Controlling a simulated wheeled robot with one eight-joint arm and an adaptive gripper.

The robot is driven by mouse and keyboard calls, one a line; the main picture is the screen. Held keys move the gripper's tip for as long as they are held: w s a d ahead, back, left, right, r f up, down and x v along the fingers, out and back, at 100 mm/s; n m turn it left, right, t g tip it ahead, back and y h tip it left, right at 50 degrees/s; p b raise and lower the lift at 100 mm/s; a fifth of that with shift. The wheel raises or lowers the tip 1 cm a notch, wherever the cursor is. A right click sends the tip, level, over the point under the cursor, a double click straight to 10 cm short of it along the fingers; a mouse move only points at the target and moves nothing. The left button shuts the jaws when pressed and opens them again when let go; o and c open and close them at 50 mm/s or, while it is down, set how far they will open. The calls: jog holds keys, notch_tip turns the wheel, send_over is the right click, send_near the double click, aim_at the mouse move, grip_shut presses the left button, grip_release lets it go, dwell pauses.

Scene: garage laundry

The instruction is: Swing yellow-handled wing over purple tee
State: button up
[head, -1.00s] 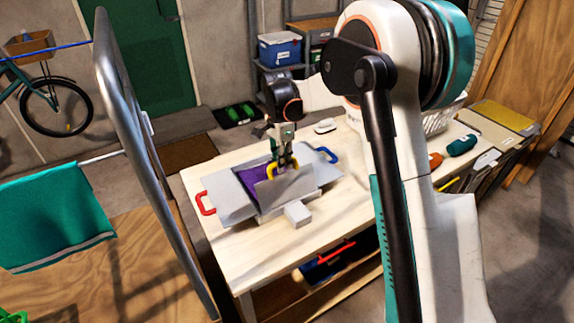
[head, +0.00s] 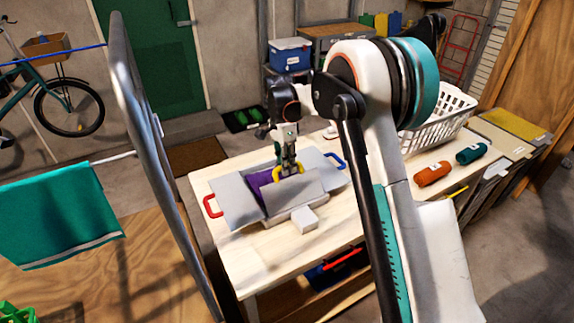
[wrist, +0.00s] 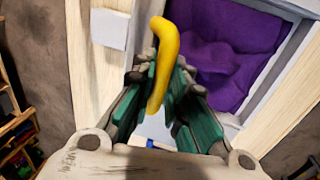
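A grey folding board (head: 236,207) lies on the pale wooden table, with a red handle (head: 211,206) at its left and a blue handle (head: 336,160) at its right. The purple tee (head: 258,184) lies on it, partly hidden by the raised wing; it shows rumpled in the wrist view (wrist: 215,50). The grey wing (head: 297,193) with the yellow handle (head: 280,174) stands tilted up at the board's near side. My gripper (head: 289,168) is at that handle from above. In the wrist view its fingers (wrist: 165,85) are closed about the yellow handle.
A light grey block (head: 304,219) projects at the board's near side. An orange roll (head: 433,174), a teal roll (head: 472,153) and a white basket (head: 440,110) are on the right. A metal rail (head: 150,140) with a teal towel (head: 60,215) stands on the left.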

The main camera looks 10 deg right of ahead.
jog(key=shift+o, duration=0.9)
jog(key=shift+a+r, duration=0.1)
jog(key=shift+a, duration=0.15)
jog(key=shift+d+r, duration=0.1)
jog(key=v, duration=1.1)
jog(key=shift+r, duration=0.35)
jog(key=shift+w, duration=0.1)
